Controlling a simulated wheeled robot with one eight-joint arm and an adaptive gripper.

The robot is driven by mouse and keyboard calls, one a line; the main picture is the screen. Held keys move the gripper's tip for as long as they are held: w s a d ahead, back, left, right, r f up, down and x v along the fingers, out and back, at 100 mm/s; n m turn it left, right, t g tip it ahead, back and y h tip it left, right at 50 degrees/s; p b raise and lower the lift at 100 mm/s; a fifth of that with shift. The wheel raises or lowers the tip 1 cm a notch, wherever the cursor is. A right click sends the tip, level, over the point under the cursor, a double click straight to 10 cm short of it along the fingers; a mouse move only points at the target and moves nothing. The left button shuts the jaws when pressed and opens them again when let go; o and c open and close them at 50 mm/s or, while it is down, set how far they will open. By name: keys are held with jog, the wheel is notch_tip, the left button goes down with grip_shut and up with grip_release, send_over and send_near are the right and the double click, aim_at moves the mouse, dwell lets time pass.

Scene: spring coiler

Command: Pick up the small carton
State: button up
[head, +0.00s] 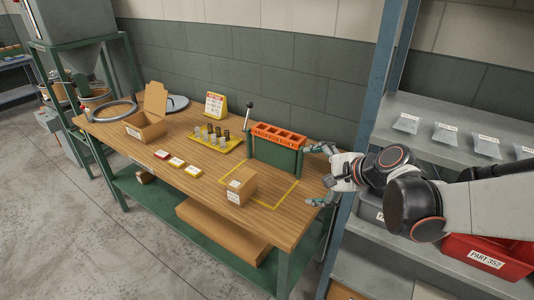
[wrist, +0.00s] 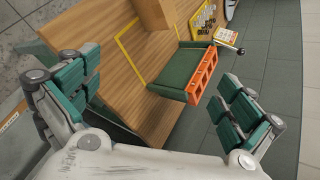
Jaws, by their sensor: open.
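The small carton (head: 241,187) is a closed brown cardboard box with white labels. It stands upright on the wooden workbench (head: 212,186), at the yellow outlined square near the front edge. In the wrist view the carton (wrist: 156,12) shows at the top edge, partly cut off. My gripper (head: 321,175) is open and empty, to the right of the carton and apart from it, by the bench's right end. In the wrist view my gripper (wrist: 160,92) has its fingers spread wide, with the bench and green fixture beyond them.
A green fixture with an orange slotted top (head: 277,145) stands behind the carton. An open carton (head: 147,129), small labelled blocks (head: 177,162) and a yellow tray of cylinders (head: 215,140) are farther left. A blue-framed shelf (head: 457,150) stands at the right, close to my arm.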

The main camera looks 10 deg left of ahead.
jog(key=w+a+f+m+y, duration=0.3)
jog(key=w+a+f+m, duration=0.2)
jog(key=w+a+f, duration=0.15)
jog(key=m+y, duration=0.3)
jog(key=m, duration=0.2)
send_near(244, 179)
jog(key=b+x, duration=0.2)
jog(key=x, duration=0.4)
jog(key=shift+w+r, duration=0.1)
jog(key=shift+w, duration=0.05)
jog(key=x, duration=0.1)
jog(key=b+x, duration=0.1)
jog(key=x, duration=0.1)
jog(key=b+x, duration=0.1)
jog(key=shift+a+f, duration=0.15)
jog(key=shift+f, duration=0.2)
jog(key=shift+w+a, duration=0.1)
jog(key=shift+a, duration=0.3)
jog(key=shift+r, duration=0.1)
jog(key=c, duration=1.2)
jog(key=shift+c, duration=0.2)
